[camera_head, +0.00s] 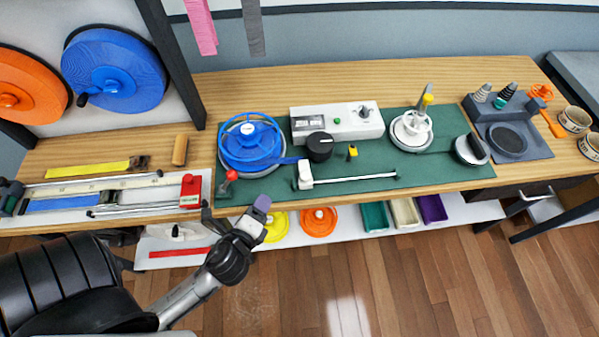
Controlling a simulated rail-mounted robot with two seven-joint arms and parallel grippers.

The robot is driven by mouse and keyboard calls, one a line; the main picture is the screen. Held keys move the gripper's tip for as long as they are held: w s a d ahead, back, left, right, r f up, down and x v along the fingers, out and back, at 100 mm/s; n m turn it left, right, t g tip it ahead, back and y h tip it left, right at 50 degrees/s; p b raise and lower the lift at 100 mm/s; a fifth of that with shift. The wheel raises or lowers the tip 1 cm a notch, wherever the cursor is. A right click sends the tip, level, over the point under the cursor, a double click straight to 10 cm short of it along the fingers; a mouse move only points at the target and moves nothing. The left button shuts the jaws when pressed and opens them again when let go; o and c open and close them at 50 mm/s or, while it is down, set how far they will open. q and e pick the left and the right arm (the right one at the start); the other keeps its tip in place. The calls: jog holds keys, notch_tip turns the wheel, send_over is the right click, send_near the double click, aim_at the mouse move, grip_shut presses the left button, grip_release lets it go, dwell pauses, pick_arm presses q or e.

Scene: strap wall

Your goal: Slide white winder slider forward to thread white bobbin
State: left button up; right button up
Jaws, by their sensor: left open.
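The white winder slider (305,172) stands at the left end of a thin metal rail on the green mat (270,191). The white bobbin (412,122) sits on a round white base at the right part of the mat, well apart from the slider. A blue spool (250,143) lies at the mat's left, and a short blue strap end reaches from it toward the slider. My left gripper (234,212) is open and empty at the table's front edge, left of and nearer than the slider. My right gripper is out of view.
A white control box (336,122) with a black knob stands behind the rail. A red-topped lever (231,176) stands near my left gripper. A strap jig (110,193) with a red end block fills the table's left. A shelf below holds coloured rolls and trays (405,212).

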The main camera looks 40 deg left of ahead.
aim_at(303, 179)
pick_arm(q)
jog(key=w+m+t+h+p, duration=0.1)
jog(key=w+m, duration=0.3)
jog(key=m, duration=0.1)
jog(key=w+d+r+m+t+h+p, duration=0.1)
jog(key=w+m+t+h, duration=0.1)
jog(key=w+m, duration=0.3)
jog(key=w+d+m+t+h+p, duration=0.1)
jog(key=w+m, duration=0.3)
jog(key=m, duration=0.2)
jog(key=shift+w+d+r+m+t+h, duration=0.2)
jog(key=shift+w+m+t+h, duration=0.1)
jog(key=shift+w+m, duration=0.1)
jog(key=shift+w+a, duration=0.1)
jog(key=shift+w, duration=0.5)
jog(key=shift+c, duration=0.3)
grip_shut()
